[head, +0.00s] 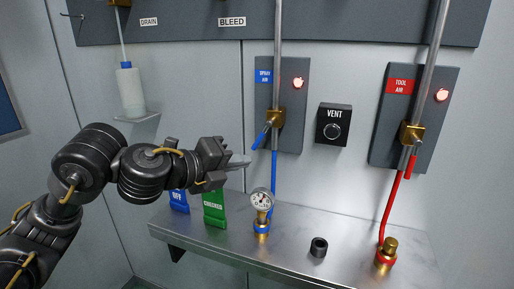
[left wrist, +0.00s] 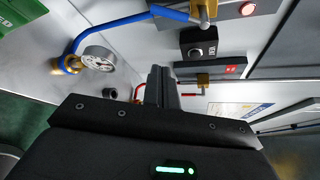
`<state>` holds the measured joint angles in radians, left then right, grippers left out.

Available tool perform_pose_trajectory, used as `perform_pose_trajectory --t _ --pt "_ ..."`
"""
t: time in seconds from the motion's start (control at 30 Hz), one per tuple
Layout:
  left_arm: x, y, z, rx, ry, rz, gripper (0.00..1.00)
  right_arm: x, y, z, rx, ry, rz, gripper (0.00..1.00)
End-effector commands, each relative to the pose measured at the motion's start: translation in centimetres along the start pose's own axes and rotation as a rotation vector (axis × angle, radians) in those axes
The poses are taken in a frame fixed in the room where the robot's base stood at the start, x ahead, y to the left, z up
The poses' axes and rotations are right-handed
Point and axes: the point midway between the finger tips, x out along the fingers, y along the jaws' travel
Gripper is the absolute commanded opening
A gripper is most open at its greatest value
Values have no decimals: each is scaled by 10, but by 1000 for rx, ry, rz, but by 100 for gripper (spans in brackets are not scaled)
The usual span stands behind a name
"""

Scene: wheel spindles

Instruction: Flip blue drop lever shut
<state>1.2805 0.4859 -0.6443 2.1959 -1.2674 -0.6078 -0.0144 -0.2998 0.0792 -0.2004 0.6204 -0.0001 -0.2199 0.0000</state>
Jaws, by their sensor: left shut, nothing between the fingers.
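The blue drop lever (head: 261,138) hangs at a slant, down and to the left, from a brass valve (head: 272,117) on the grey panel with a blue label. My left gripper (head: 246,162) is just below and left of the lever in the head view. Its fingers are shut and empty, pointing right. In the left wrist view the shut fingers (left wrist: 160,85) point away from the camera. A blue bar or hose (left wrist: 115,27) runs along the top there; where the lever begins is hard to tell. My right gripper is not in view.
A metal shelf (head: 348,258) below carries a pressure gauge (head: 262,199), a black ring (head: 319,246) and a brass fitting (head: 388,249). A vent box (head: 333,124) and red lever (head: 410,165) are to the right.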

Motion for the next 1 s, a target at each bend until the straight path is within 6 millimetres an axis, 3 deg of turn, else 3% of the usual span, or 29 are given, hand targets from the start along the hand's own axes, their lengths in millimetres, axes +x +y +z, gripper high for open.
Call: perform_pose_trajectory --t 0.5,0.7,1.0 --pt "96 0 -1 -6 2 3 0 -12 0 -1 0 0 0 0" --pt "85 -1 28 -2 -3 3 0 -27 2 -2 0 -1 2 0" --pt "81 1 38 -1 -2 1 0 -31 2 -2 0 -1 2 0"
